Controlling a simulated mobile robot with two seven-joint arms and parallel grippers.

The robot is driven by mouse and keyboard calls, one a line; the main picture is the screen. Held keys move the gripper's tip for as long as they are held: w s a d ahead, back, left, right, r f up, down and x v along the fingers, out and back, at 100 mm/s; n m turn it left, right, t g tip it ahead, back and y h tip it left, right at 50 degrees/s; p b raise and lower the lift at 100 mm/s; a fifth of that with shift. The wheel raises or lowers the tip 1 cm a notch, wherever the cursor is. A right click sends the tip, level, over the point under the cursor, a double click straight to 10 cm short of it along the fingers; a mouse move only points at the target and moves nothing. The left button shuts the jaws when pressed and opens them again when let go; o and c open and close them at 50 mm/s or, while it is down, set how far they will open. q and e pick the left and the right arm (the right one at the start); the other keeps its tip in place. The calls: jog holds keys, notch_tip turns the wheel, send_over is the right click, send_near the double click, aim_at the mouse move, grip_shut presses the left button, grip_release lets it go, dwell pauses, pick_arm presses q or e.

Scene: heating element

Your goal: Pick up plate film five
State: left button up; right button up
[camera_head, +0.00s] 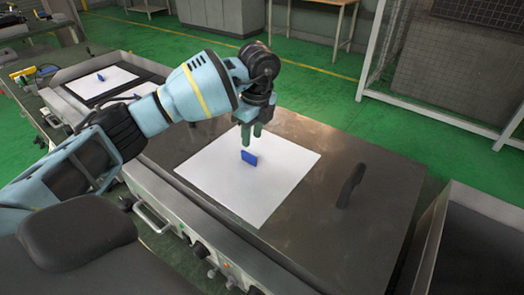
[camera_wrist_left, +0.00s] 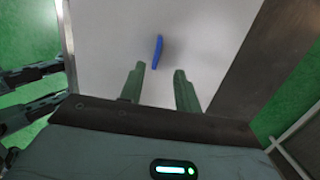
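A small blue block (camera_head: 249,157) stands on a white sheet (camera_head: 270,195) on the dark flat top of a heating unit. I cannot tell whether this block or the sheet is plate film five. My left gripper (camera_head: 252,142) points down just above and behind the block in the head view. In the left wrist view, the two green fingers (camera_wrist_left: 162,77) are apart with nothing between them. The blue block (camera_wrist_left: 157,52) shows beyond the fingertips, nearer the left finger, on the white sheet (camera_wrist_left: 110,40). My right gripper is not in view.
A dark curved handle (camera_head: 351,186) rises from the unit's top (camera_head: 375,230), right of the sheet. Another white sheet (camera_head: 115,78) with a blue block (camera_head: 100,77) lies on a unit at the far left. A metal bin (camera_head: 480,245) stands at the right.

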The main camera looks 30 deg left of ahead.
aim_at(249, 154)
pick_arm(q)
jog(key=shift+s+r, duration=0.1)
jog(key=shift+s, duration=0.1)
jog(key=shift+s+f, duration=0.15)
jog(key=shift+f, duration=0.1)
jog(key=shift+a+f, duration=0.15)
jog(key=shift+f, duration=0.75)
jog(key=shift+a+f, duration=0.1)
jog(key=shift+f, duration=0.35)
jog(key=f, duration=0.3)
jog(key=shift+a+f, duration=0.25)
jog(key=shift+a, duration=0.05)
jog(key=shift+f, duration=0.4)
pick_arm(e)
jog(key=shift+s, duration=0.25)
